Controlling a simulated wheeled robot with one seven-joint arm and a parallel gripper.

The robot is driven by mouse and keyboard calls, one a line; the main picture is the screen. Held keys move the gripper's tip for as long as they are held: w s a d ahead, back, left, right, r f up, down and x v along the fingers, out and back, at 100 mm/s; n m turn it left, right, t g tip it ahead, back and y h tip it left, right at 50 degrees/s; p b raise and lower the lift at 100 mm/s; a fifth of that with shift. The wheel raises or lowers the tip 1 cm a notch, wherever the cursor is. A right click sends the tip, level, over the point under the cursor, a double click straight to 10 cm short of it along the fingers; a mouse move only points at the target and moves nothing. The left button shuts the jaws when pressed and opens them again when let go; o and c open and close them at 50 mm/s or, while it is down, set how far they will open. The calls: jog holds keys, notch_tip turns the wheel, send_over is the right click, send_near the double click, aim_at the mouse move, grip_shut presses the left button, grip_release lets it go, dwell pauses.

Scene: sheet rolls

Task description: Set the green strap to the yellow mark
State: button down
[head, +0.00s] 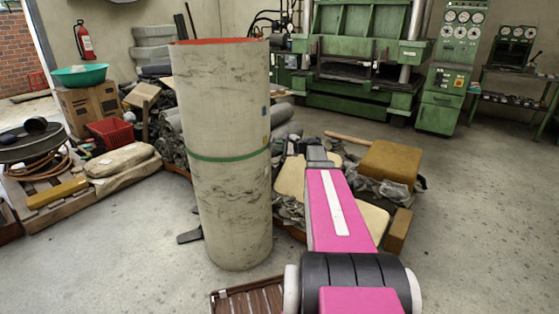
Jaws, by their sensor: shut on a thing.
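A tall, pale, stained roll (222,210) stands upright on the floor, with a reddish-orange rim at its top. The green strap (228,158) runs around it near mid-height. The yellow mark (266,140) is a small patch on the roll's right side, just above the strap's right end. A blue mark (265,111) sits higher on the same side. My pink arm reaches away to the right of the roll and ends in a grey joint. My gripper does not show, so its place relative to the strap is hidden. The roll's far side is hidden too.
A slatted brown crate (250,300) lies in front of the roll. Rubble, sheets and a tan block (390,161) lie behind my arm. A pallet with sacks (118,160) is at left. A green press (360,60) stands behind. Floor at right is clear.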

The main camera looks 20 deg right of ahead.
jog(key=shift+r, duration=1.85)
jog(key=c, duration=1.1)
grip_release()
jog(key=shift+o, duration=0.2)
jog(key=v, duration=1.1)
jog(key=shift+a+f, duration=0.1)
